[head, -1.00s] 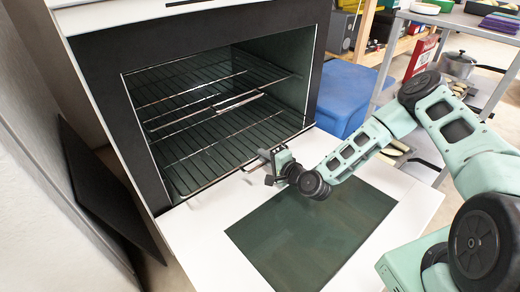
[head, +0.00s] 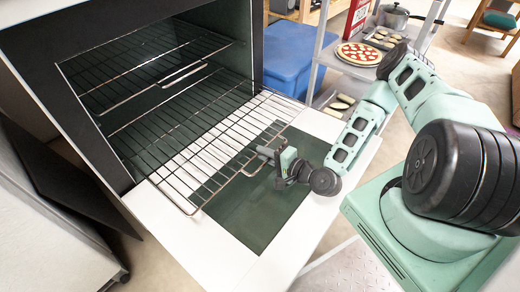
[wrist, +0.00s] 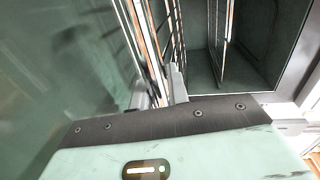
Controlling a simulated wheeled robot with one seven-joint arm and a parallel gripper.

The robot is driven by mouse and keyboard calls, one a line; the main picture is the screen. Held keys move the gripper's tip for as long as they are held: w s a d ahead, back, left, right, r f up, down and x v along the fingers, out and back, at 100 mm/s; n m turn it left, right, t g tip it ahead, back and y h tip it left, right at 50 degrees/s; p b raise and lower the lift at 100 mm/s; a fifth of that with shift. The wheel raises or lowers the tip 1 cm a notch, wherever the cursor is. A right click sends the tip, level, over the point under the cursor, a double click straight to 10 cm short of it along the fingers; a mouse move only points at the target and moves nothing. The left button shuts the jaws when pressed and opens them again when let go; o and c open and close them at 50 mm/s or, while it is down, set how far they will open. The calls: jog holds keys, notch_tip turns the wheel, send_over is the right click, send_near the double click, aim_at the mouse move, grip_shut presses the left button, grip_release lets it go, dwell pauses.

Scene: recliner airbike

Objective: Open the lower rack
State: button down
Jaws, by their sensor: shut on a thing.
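The oven's lower rack (head: 207,151) is a wire grid that sticks far out of the oven over the lowered door. In the head view my gripper (head: 266,152) is shut on the front wire of the lower rack, near its right part. In the wrist view the fingers (wrist: 162,92) close around the rack's wires (wrist: 152,50). The upper rack (head: 150,62) stays inside the oven cavity (head: 112,112). The open oven door (head: 190,240) lies flat below the lower rack, with a dark glass panel (head: 247,215).
A blue bin (head: 290,66) stands behind the oven on the right. A metal shelf holds a pizza (head: 361,54), trays of sliced food (head: 386,38) and a pot (head: 393,17). A dark panel (head: 60,178) leans at the left. Floor shows in front of the shelf.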

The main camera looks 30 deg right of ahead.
jog(key=shift+s+f, duration=0.2)
jog(key=shift+f, duration=0.25)
jog(key=c, duration=1.5)
grip_release()
jog(key=shift+w+r, duration=0.1)
jog(key=shift+r, duration=0.1)
jog(key=p+v, duration=0.4)
jog(key=v, duration=1.3)
jog(key=shift+d, duration=0.15)
